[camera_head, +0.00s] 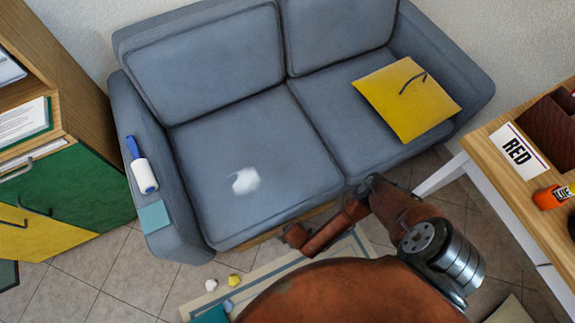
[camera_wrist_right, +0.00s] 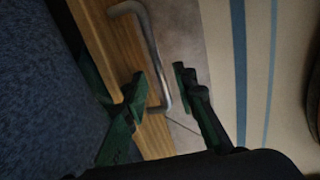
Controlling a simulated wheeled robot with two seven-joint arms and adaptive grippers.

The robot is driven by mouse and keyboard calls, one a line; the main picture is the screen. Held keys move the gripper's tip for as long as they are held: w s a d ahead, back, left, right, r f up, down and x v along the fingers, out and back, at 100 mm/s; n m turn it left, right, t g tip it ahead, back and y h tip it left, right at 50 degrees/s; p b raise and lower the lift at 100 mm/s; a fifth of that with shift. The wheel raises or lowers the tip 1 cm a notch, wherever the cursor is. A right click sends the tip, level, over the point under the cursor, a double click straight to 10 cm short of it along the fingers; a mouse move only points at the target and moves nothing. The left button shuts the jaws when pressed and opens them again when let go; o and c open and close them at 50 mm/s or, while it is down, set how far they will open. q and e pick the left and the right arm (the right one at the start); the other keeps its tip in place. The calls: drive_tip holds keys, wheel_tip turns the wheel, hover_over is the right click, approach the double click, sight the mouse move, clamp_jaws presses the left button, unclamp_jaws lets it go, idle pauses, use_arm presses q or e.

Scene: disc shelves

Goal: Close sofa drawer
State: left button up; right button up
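The grey-blue sofa (camera_head: 255,130) stands against the wall. A strip of its wooden drawer (camera_head: 258,240) shows below the left seat; how far it stands out is hard to tell. In the right wrist view the drawer's wooden front (camera_wrist_right: 98,28) carries a curved metal handle (camera_wrist_right: 152,48). My right gripper (camera_wrist_right: 160,76) is there with its two green-edged fingers apart, one on each side of the handle's bar. In the head view my right arm reaches down to the sofa's front, with the gripper end (camera_head: 297,236) small beside the drawer. My left gripper is not in view.
A yellow cushion (camera_head: 406,98) and a white fluffy piece (camera_head: 245,181) lie on the seats. A lint roller (camera_head: 141,168) lies on the left armrest. A cabinet (camera_head: 70,190) stands left, a desk (camera_head: 500,150) right. Small crumpled pieces (camera_head: 233,280) lie on the floor.

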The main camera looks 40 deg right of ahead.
drive_tip(key=shift+f, duration=0.15)
drive_tip(key=shift+c, duration=0.6)
clamp_jaws()
